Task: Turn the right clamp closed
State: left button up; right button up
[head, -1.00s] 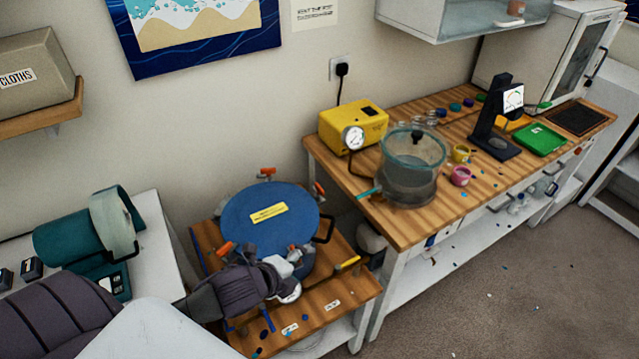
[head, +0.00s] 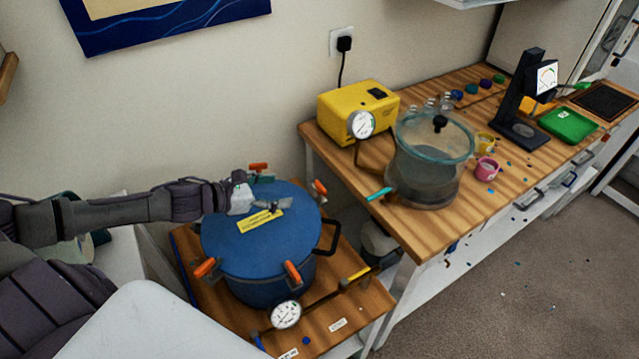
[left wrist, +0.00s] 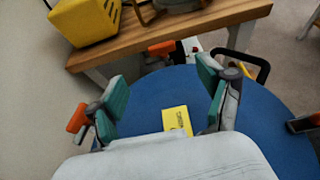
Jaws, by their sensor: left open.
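The blue pot's lid (head: 225,228) has a yellow label and several orange-handled clamps around its rim. The right clamp (head: 320,187) stands at the back right rim; it also shows in the left wrist view (left wrist: 163,47), beyond the fingers. I cannot tell whether its handle is closed. Other clamps sit at the back (head: 258,167), front left (head: 205,267) and front (head: 292,271). My left gripper (head: 268,206) is over the lid near the label, open and empty, pointing to the right. In the left wrist view its green-padded fingers (left wrist: 160,92) are wide apart. My right gripper is not in view.
A black pot handle (head: 332,238) sticks out at the right, near the right clamp. A gauge (head: 286,315) stands in front of the pot. The wooden workbench (head: 420,235) holds a yellow pump (head: 350,105) and a glass-lidded chamber (head: 430,165).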

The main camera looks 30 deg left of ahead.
aim_at(319, 186)
pick_arm(q)
jog(key=shift+x, duration=1.2)
jog(key=p+x, duration=0.1)
jog(key=x, duration=0.1)
jog(key=p+x, duration=0.1)
jog(key=x, duration=0.1)
jog(key=shift+w+d+r, duration=0.1)
jog(key=shift+w+d, duration=0.2)
jog(key=shift+w, duration=0.1)
jog(key=p+x, duration=0.1)
jog(key=x, duration=0.4)
jog(key=shift+f, duration=0.25)
jog(key=shift+w+d+f, duration=0.15)
jog(key=shift+w+d, duration=0.05)
jog(key=shift+w, duration=0.1)
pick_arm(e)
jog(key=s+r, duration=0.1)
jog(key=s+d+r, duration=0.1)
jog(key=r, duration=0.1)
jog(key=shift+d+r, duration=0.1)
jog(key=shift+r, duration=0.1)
pick_arm(q)
jog(key=c, duration=1.2)
jog(key=shift+f, duration=0.1)
